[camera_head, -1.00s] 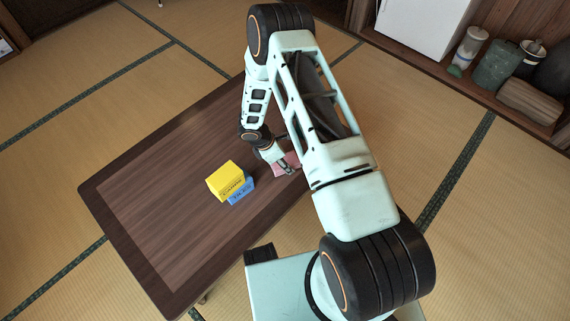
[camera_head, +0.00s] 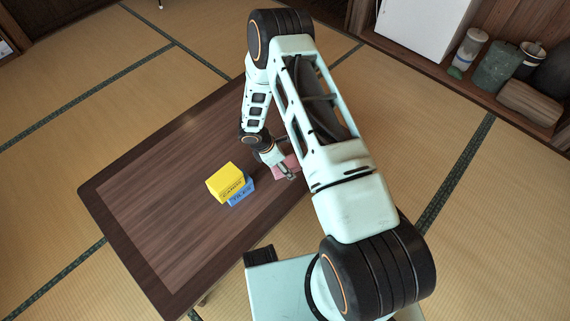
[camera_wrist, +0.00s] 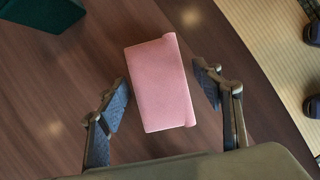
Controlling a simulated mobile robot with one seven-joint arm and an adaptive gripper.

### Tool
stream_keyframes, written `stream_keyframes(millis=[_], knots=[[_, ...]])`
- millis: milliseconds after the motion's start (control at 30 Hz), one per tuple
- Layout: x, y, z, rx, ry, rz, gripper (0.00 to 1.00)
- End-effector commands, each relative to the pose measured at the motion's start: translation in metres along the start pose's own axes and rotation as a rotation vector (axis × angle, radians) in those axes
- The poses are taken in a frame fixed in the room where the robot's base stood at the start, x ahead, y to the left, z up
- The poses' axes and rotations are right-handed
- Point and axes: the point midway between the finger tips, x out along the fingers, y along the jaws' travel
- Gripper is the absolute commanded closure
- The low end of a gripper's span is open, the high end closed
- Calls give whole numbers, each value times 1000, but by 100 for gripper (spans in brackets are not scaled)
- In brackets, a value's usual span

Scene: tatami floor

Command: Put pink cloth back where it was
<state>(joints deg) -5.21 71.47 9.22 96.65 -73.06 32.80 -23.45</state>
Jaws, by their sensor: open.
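The pink cloth (camera_wrist: 160,85) lies folded into a flat rectangle on the dark wooden table (camera_wrist: 55,95). In the head view only part of the pink cloth (camera_head: 284,163) shows beside my gripper (camera_head: 287,174), near the table's right edge. In the wrist view my gripper (camera_wrist: 163,94) is open, one finger on either side of the cloth. There is a gap between the cloth and each finger. I cannot tell how high the fingertips are above the table.
A yellow box (camera_head: 224,180) rests on or against a blue box (camera_head: 240,195) left of my gripper. A dark green object (camera_wrist: 45,12) sits at the wrist view's upper left. The table's left part is clear. A shelf with jars (camera_head: 495,65) stands at upper right.

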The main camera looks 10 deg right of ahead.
Motion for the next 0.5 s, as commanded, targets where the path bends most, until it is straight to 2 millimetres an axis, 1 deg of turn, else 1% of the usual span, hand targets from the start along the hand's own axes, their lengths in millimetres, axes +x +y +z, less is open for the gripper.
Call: stream_keyframes(millis=[33, 167, 300, 400, 500], knots=[[-11, 2, 1, -1, 0, 4, 40], [-39, 2, 1, -2, 0, 4, 40], [-71, 2, 1, -1, 0, 5, 40], [-90, 2, 1, -2, 1, 4, 40], [-105, 1, 1, 0, 1, 3, 40]])
